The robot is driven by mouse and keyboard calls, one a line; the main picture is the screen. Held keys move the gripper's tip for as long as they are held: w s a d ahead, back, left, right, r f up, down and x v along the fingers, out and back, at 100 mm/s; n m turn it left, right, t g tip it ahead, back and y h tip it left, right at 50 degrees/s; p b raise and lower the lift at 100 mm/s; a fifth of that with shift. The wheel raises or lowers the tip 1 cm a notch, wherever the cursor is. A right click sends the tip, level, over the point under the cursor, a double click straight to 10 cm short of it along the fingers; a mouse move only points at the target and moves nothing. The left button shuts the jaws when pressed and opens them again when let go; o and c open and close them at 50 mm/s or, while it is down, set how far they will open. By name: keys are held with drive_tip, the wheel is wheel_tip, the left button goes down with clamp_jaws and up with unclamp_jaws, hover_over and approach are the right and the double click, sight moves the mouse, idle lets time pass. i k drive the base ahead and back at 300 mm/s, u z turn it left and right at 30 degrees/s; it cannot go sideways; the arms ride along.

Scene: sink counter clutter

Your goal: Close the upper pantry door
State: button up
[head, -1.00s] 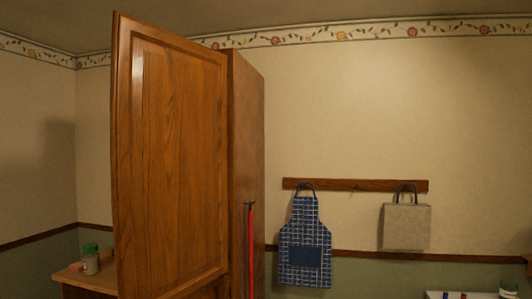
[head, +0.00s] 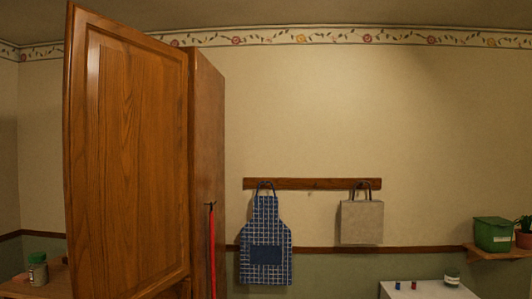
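The upper pantry door (head: 130,155) is a tall brown wooden panel in the left part of the head view. It stands swung out from the wooden pantry cabinet (head: 208,130), joined along the door's right edge. The inside of the cabinet is hidden from this side. I see no handle on the face that shows. My gripper is not in the head view.
A red strap (head: 212,255) hangs from a hook on the cabinet's side. A blue checked apron (head: 266,240) and a grey bag (head: 361,222) hang from a wall rail (head: 310,184). A green box (head: 492,234) sits on a right shelf. A green-lidded jar (head: 37,268) stands at lower left.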

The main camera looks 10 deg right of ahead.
sight(125, 95)
drive_tip(key=z, duration=1.25)
drive_tip(key=k, duration=1.6)
drive_tip(key=u, duration=1.35)
drive_tip(key=i, duration=2.15)
drive_tip(key=z, duration=0.05)
